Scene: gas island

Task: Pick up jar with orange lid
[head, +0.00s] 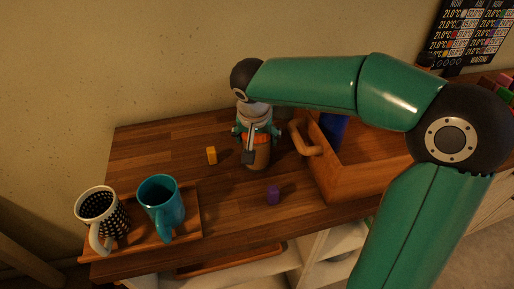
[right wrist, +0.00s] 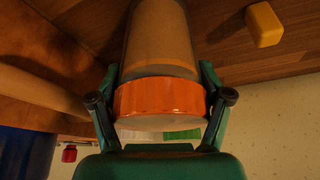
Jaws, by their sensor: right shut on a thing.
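The jar with the orange lid (head: 260,157) stands on the wooden table top, below my right gripper in the head view. Its orange lid (right wrist: 160,98) fills the middle of the right wrist view, with the jar's pale brown body (right wrist: 160,38) beyond it. My right gripper (head: 254,138) comes down from above; its fingers lie on both sides of the lid, and it is shut on the jar. In the head view the gripper hides part of the lid. I cannot tell whether the jar's base is off the table. My left gripper is not in view.
A wooden crate (head: 350,176) with a handle stands close to the right of the jar, with a blue thing inside. A yellow block (head: 211,155) and a purple block (head: 273,195) lie nearby. A dotted mug (head: 113,215) and a teal mug (head: 162,203) stand on a tray at left.

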